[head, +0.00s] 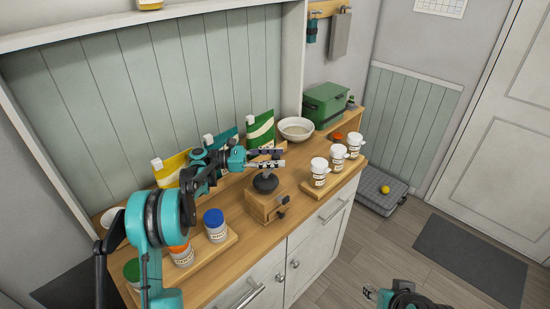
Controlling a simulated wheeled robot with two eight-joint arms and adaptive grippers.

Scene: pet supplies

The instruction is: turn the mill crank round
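The mill (268,205) is a small wooden box with a dark domed top and a dark knob on its front, standing upright on the wooden counter. A short post rises from the dome. My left gripper (278,158) is just above the dome, its two fingers pointing right with a narrow gap between them. I see nothing clearly held in the gap. The crank arm is not clearly visible; the fingers may hide part of it. My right gripper (370,293) is low at the bottom right, away from the counter, too small to tell its opening.
White jars (320,172) stand on a board right of the mill. Lidded jars (215,226) stand on a board to the left. Bags (260,130), a bowl (296,129) and a green box (325,104) are behind. The counter (310,205) is bare just right of the mill.

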